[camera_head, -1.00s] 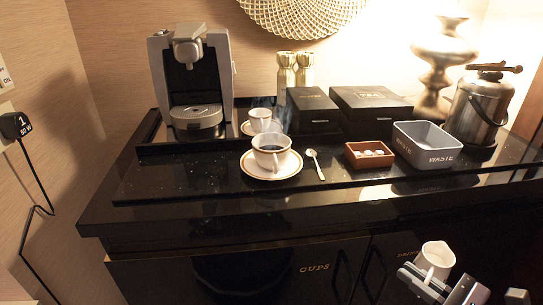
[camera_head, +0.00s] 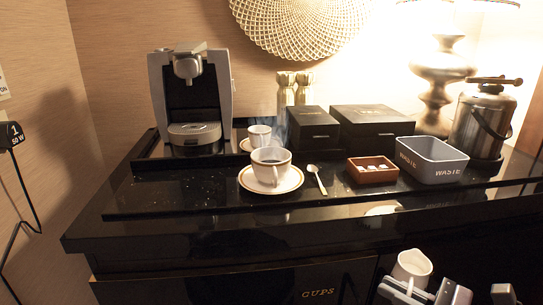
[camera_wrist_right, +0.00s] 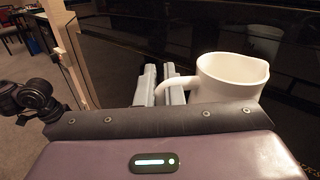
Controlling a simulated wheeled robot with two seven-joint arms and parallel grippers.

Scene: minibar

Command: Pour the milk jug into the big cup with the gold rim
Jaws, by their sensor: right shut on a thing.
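The white milk jug (camera_head: 411,267) is at the bottom right of the head view, in front of the counter. My right gripper (camera_head: 425,293) is shut on its handle, and the jug looks upright. In the right wrist view the jug (camera_wrist_right: 230,78) is beside the fingertips (camera_wrist_right: 160,85), with its handle between them. The big cup (camera_head: 271,165) with the gold rim holds dark, steaming coffee and stands on a saucer (camera_head: 290,182) on the counter. My left gripper is not in view.
A small cup (camera_head: 259,137) stands behind the big cup. A spoon (camera_head: 318,180), a brown box (camera_head: 371,170) and a grey waste bin (camera_head: 430,160) are to its right. The coffee machine (camera_head: 191,100) is at the left. The front counter edge (camera_head: 230,240) lies between jug and cup.

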